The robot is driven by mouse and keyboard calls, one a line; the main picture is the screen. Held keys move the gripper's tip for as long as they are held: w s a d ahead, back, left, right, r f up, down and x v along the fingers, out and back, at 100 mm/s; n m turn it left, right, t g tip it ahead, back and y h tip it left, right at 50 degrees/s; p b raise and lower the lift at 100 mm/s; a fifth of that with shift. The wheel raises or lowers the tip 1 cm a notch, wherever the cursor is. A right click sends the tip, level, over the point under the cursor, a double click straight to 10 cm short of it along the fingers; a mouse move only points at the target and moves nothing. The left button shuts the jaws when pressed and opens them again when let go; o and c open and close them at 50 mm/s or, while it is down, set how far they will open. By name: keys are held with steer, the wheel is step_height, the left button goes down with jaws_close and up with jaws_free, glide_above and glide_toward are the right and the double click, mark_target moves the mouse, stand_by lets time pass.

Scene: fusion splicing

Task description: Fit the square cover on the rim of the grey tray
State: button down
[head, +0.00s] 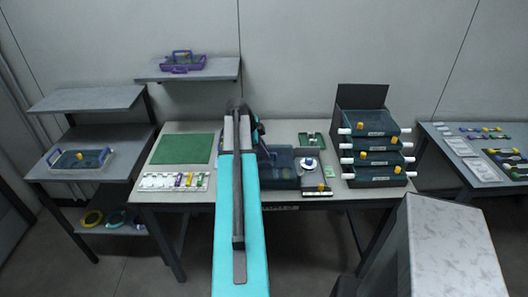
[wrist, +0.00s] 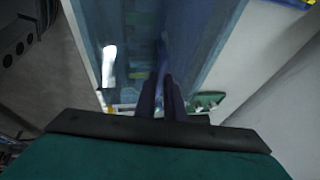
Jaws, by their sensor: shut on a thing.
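My gripper (wrist: 161,82) shows in the wrist view as two dark fingers close together. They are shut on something. A translucent blue panel (wrist: 205,45) fills the view beyond the fingers; it looks like the square cover, though its edges and the exact grip are unclear. In the head view my arm hides the gripper, with only dark blue parts showing beside its far end. A dark, see-through blue-green box (head: 278,178) stands on the middle table just right of my arm. I cannot tell for certain which thing is the grey tray.
The middle table (head: 325,133) also bears a green mat (head: 182,149), a white rack (head: 172,182) of coloured pieces and a stack of green drawers (head: 375,151). A clear bin (head: 63,164) stands on the left table, and a purple-framed case (head: 182,66) on the shelf.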

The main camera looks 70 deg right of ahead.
steer(key=shift+f, duration=0.2)
steer(key=c, duration=1.8)
jaws_free()
steer(key=shift+c, duration=0.2)
steer(key=shift+r, duration=0.15)
steer(key=b+v, duration=0.2)
steer(key=v, duration=1)
steer(key=shift+b, duration=0.35)
steer(key=shift+w, duration=0.1)
